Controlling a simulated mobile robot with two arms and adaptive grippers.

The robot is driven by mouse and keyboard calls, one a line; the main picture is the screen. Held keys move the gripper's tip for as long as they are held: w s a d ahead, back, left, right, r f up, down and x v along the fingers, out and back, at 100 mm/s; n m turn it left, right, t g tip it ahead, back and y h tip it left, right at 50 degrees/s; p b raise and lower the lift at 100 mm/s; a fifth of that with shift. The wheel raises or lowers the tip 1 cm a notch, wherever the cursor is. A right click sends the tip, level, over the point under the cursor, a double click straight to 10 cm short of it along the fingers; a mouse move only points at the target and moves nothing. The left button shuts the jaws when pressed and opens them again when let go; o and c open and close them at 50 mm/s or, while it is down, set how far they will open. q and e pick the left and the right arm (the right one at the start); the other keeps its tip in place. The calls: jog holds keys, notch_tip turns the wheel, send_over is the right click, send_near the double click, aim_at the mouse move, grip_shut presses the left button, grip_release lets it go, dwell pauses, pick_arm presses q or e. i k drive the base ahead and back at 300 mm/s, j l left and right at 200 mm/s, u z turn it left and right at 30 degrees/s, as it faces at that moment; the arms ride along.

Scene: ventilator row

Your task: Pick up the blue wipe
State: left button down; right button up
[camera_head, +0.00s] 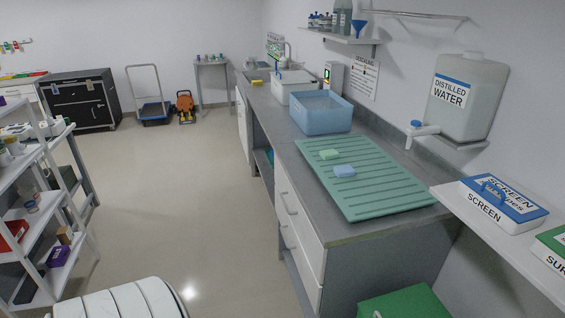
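The blue wipe (345,171) lies on the green ridged drying mat (385,199) on the grey counter. It looks like a small, folded pale-blue pad. A light green wipe (329,154) lies just behind it and to its left on the same mat, with a small gap between them. Neither of my grippers shows in the head view, so I cannot see how they stand.
A blue basin (322,112) stands behind the mat on the counter (284,137). A distilled water tank (468,97) hangs on the wall at right, its tap over the mat side. A shelf with a "SCREEN" wipes box (500,207) is at right.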

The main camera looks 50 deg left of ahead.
aim_at(341, 171)
jog(key=u, duration=4.15)
jog(key=z, duration=2.95)
jog(key=i+j, duration=0.3)
